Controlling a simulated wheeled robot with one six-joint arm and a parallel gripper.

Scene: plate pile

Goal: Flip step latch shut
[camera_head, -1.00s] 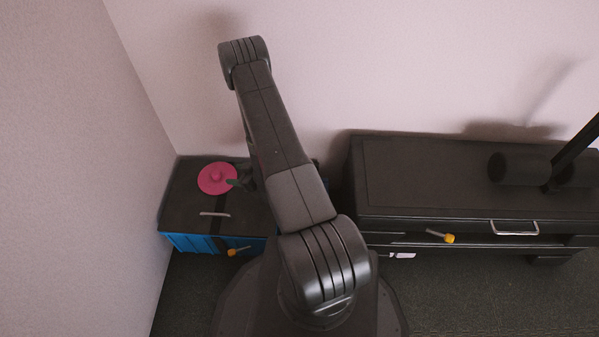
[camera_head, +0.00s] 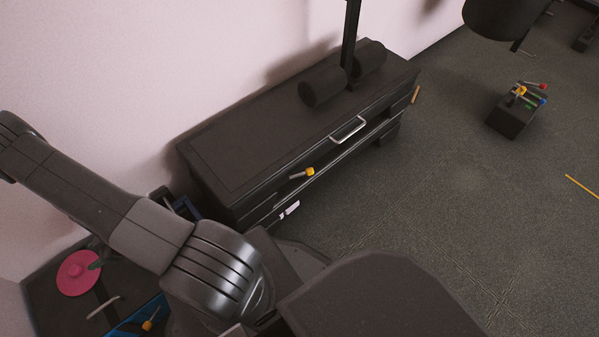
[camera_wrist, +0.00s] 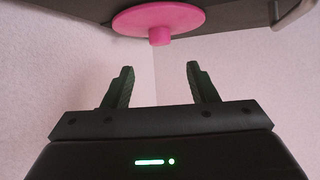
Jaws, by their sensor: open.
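Two yellow-tipped levers that look like latches show in the head view. One lever (camera_head: 302,173) sticks out from the front of the long dark cabinet (camera_head: 235,150). The other lever (camera_head: 150,322) is on the front of a low blue box with a dark top (camera_head: 60,305), at the lower left. I cannot tell which belongs to the step. A pink disc (camera_head: 78,272) with a small knob is on that dark top. In the wrist view my gripper (camera_wrist: 160,66) is open and empty, with the pink disc (camera_wrist: 185,19) beyond its fingertips. It touches neither lever.
The cabinet has a silver handle (camera_head: 349,129) and dark cylinders (camera_head: 323,87) on top. A dark block with coloured handles (camera_head: 512,120) stands on the floor at right. A yellow stick (camera_head: 581,186) lies nearby. The floor in front of the cabinet is mostly clear.

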